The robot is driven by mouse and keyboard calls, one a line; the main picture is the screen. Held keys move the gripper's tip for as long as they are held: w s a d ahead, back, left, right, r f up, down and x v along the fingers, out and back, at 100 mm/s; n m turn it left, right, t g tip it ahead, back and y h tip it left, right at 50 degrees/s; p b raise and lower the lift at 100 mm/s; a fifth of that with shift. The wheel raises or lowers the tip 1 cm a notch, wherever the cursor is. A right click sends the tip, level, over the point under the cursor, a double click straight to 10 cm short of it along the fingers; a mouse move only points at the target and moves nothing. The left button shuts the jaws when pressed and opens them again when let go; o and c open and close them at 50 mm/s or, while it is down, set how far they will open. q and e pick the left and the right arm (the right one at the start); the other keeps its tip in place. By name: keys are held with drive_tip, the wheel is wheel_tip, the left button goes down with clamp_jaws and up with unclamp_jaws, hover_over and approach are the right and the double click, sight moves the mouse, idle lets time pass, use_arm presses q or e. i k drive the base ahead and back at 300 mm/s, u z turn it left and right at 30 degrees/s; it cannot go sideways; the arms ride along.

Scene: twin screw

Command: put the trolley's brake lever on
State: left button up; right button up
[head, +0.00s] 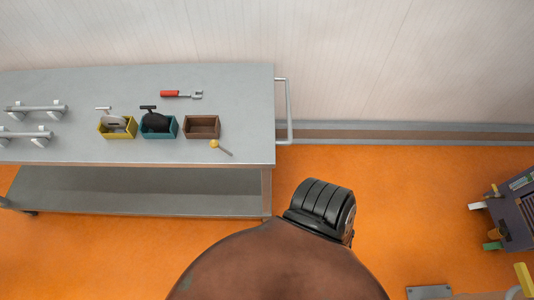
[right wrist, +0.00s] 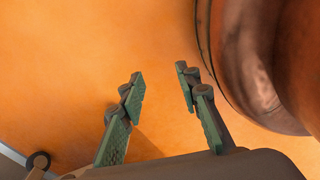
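The trolley (head: 230,90) is a grey two-level table at the left of the head view, with a rail handle (head: 289,110) on its right end. A short lever with a yellow knob (head: 214,143), which looks like the brake lever, is at the front edge near the right corner. Its thin rod slants down to the right; I cannot tell its brake setting. My right gripper (right wrist: 160,78) is open and empty over the orange floor in the right wrist view. It is not seen in the head view, and the lever is not seen in the wrist view. My left gripper is out of view.
On the trolley top are yellow (head: 118,134), teal (head: 159,134) and brown (head: 202,134) bins, a red-handled tool (head: 176,94) and two grey bars on stands (head: 35,109). A dark cart (head: 515,205) stands far right. The floor (head: 415,185) between is clear.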

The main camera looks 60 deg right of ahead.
sight(214, 144)
drive_tip(key=k, duration=0.9)
drive_tip(key=z, duration=1.65)
drive_tip(key=i, duration=0.5)
